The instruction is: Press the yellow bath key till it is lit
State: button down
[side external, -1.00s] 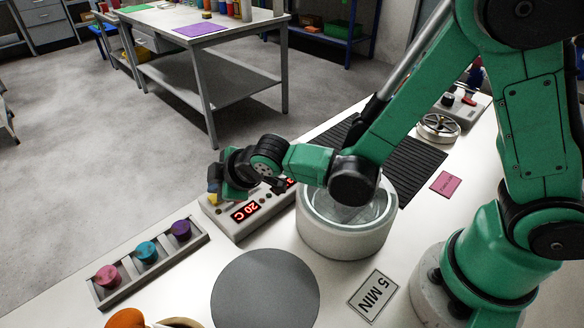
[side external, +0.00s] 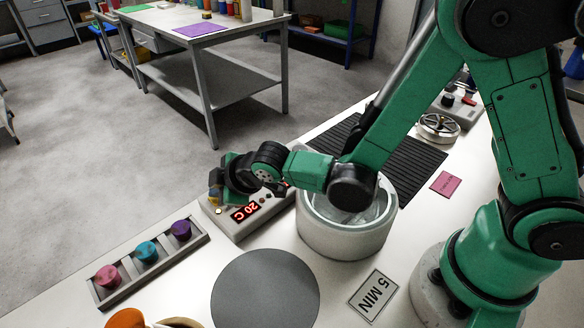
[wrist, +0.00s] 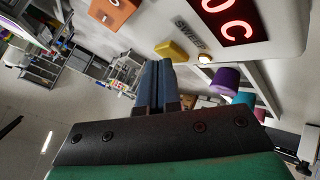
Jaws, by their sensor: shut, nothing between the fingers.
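The yellow bath key (wrist: 171,51) is a small block on the pale control panel (wrist: 272,47), near the red-digit display (wrist: 228,20). A small round lamp (wrist: 205,58) beside it looks pale and bright; I cannot tell surely whether it is lit. My gripper (wrist: 158,66) is shut and empty, its fingertips just short of the yellow key in the wrist view. Whether they touch it is unclear. In the side view my gripper (side external: 215,182) is over the left end of the panel and mostly hides the key. The display (side external: 244,213) reads 20 C.
A rack (side external: 152,262) with pink, teal and purple pots stands left of the panel. A round bath (side external: 343,238) stands close to its right. A grey disc (side external: 265,290) lies in front.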

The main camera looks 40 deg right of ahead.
jog(key=shift+r, duration=0.5)
jog(key=shift+r, duration=3)
